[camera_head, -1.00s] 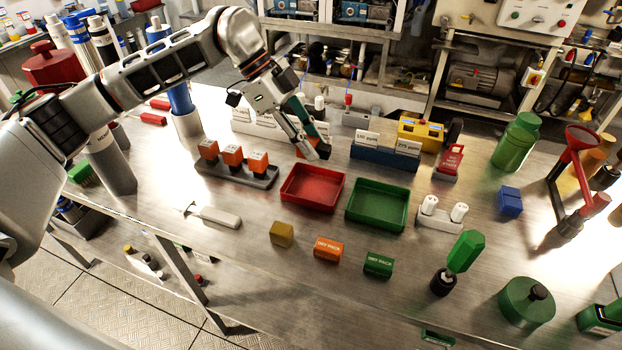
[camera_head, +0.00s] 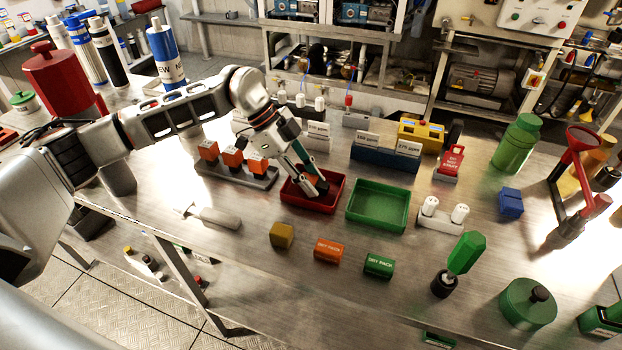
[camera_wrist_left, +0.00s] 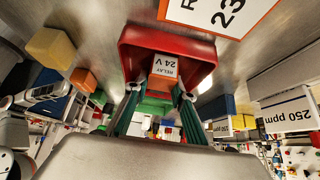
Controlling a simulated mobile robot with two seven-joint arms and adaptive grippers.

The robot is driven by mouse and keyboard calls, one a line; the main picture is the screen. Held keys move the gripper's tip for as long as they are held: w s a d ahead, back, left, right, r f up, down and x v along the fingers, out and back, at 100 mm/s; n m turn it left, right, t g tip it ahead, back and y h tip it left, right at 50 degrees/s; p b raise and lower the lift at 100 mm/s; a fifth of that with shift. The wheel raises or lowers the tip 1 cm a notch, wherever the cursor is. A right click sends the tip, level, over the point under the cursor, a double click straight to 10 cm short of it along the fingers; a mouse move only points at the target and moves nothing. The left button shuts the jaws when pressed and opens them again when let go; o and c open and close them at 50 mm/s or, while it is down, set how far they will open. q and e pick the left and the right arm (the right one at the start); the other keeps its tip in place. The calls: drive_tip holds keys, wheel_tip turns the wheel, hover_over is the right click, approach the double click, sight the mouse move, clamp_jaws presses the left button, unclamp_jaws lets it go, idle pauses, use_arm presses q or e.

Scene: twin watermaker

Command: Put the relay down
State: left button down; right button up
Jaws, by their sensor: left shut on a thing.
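My left gripper (camera_head: 314,190) reaches down into the red tray (camera_head: 290,203) in the head view. In the left wrist view its two fingers (camera_wrist_left: 163,92) are shut on the relay (camera_wrist_left: 165,68), an orange block with a white "RELAY 24 V" label. The relay is held upright inside the red tray (camera_wrist_left: 205,50), between its walls. I cannot tell whether its underside touches the tray floor. In the head view the fingers hide the relay. My right gripper is not in view.
A grey rack (camera_head: 262,183) with three orange-and-white blocks stands left of the red tray. An empty green tray (camera_head: 378,222) stands close on its right. In front are a yellow block (camera_head: 282,235), an orange pack (camera_head: 328,250) and a green pack (camera_head: 379,266).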

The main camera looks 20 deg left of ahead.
use_arm(q)
drive_tip(key=c, duration=1.7)
unclamp_jaws()
drive_tip(key=shift+f, duration=0.1)
drive_tip(key=v, duration=1.2)
